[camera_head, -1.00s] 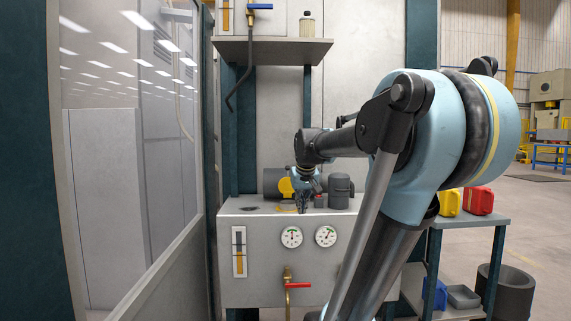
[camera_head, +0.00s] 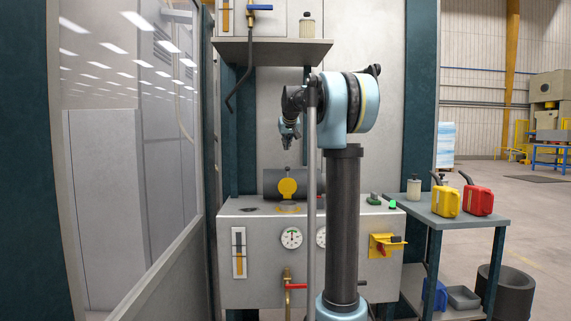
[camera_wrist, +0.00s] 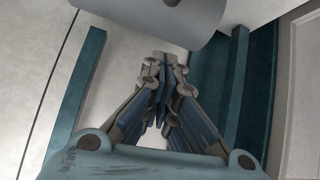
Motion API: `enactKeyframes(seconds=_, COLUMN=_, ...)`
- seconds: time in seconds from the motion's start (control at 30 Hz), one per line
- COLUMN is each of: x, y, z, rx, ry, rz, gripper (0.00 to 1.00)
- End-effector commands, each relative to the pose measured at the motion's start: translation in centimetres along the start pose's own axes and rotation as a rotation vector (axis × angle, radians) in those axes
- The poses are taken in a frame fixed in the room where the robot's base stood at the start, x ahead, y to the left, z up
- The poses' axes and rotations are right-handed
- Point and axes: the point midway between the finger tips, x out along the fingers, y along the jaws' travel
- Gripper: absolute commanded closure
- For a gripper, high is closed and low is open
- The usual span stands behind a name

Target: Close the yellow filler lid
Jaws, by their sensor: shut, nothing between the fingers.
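The yellow filler lid (camera_head: 287,187) is a round disc standing upright, its face towards the head camera, on the grey cabinet. A yellow ring of the filler opening (camera_head: 289,208) lies on the cabinet top just below it, uncovered. My gripper (camera_head: 287,146) is above the lid, apart from it, pointing down. In the wrist view my gripper (camera_wrist: 163,60) has its fingers together with nothing between them. The lid does not show in the wrist view.
A dark horizontal cylinder (camera_head: 312,184) lies behind the lid. A shelf (camera_head: 270,50) hangs above my gripper. A glass panel (camera_head: 130,150) stands at the left. Gauges and a red-handled valve (camera_head: 288,284) are on the cabinet front. A side table (camera_head: 455,217) holds cans.

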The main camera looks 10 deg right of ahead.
Motion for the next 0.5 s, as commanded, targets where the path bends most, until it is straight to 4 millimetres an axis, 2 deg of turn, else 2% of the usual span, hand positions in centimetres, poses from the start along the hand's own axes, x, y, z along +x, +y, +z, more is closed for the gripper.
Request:
enactKeyframes(seconds=0.17, x=1.1, y=0.0, z=-0.4, rx=-0.001, ry=0.004, rz=0.000, gripper=1.00)
enactKeyframes(seconds=0.5, x=6.4, y=0.0, z=-0.3, rx=-0.001, ry=0.004, rz=0.000, gripper=1.00)
